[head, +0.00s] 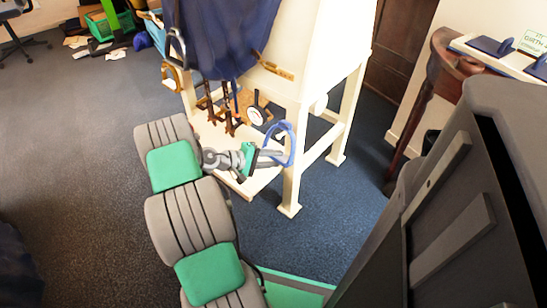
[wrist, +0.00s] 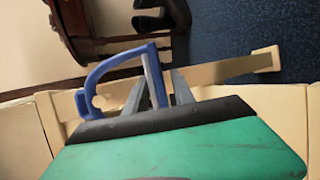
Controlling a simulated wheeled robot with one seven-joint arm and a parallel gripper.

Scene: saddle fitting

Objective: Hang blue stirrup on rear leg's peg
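The blue stirrup (head: 291,150) is beside the near right leg (head: 291,190) of the cream saddle stand. My gripper (head: 272,155) reaches it from the left. In the wrist view the grey fingers of my gripper (wrist: 158,90) close on one straight bar of the stirrup (wrist: 88,75), and its curved side extends left. A small pale round shape shows inside the loop's left end; I cannot tell whether it is a peg through the loop. A white round knob (head: 318,104) shows on the stand, right of and above the stirrup.
A dark blue cloth (head: 225,35) drapes over the stand, with brown straps (head: 228,115) and another stirrup (head: 172,76) hanging on its left. A lower shelf (head: 240,185) joins the legs. A wooden table (head: 445,62) stands at right.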

